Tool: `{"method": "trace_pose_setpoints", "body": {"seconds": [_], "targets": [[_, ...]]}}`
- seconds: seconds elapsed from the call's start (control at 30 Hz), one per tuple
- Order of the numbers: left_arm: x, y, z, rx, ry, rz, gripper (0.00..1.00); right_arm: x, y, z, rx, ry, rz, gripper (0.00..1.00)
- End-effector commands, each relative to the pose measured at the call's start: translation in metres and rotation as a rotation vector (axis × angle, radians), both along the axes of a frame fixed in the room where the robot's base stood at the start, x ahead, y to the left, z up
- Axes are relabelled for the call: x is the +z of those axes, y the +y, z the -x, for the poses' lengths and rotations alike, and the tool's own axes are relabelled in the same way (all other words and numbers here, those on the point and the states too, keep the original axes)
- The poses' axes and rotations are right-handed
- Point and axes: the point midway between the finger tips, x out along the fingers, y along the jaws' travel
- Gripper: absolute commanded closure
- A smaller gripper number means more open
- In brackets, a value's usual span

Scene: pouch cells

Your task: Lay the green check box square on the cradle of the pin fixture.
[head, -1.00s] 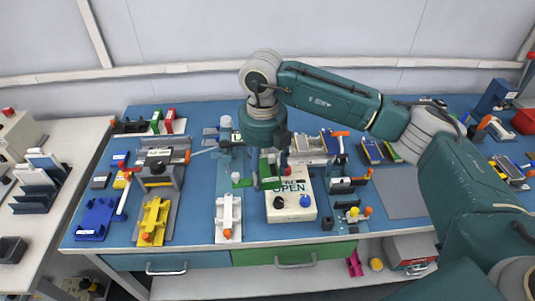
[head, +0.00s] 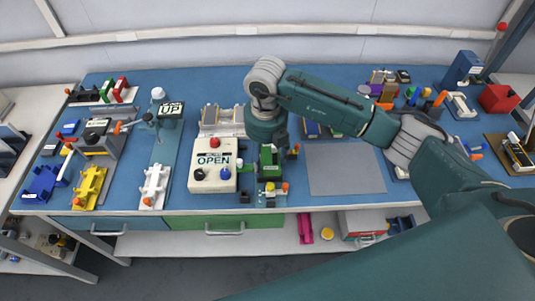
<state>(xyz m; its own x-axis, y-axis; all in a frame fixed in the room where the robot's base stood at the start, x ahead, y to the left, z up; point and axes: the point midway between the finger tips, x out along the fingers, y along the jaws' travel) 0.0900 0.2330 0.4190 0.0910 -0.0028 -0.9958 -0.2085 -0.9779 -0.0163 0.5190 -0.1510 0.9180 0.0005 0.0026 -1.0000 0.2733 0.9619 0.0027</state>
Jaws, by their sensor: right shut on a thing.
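The green check box (head: 268,164) is held upright by my right gripper (head: 268,149), which points down and is shut on it. It is over what looks like the pin fixture (head: 271,194), a small stand with black, yellow and orange parts near the bench's front edge. The box and gripper hide most of the stand, including its cradle. I cannot tell whether the box touches it. My left gripper is not in view.
A cream control box (head: 213,172) marked OPEN stands close to the left. Further left are a white cradle (head: 155,186) and a yellow cradle (head: 90,187). A grey mat (head: 345,170) to the right is clear.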

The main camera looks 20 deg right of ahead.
Motion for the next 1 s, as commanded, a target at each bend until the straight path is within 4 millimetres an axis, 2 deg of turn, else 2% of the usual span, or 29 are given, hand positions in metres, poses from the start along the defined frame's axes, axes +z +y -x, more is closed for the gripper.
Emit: {"method": "trace_pose_setpoints", "body": {"seconds": [0.37,0.8,1.0], "targets": [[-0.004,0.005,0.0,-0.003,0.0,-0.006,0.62,-0.001,0.0,0.0,0.0,-0.001,0.0,0.85],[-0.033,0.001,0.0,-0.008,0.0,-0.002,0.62,-0.038,0.0,0.0,-0.001,0.0,0.001,0.85],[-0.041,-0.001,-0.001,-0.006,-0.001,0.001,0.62,-0.047,0.0,0.0,0.0,0.0,0.0,0.85]]}}
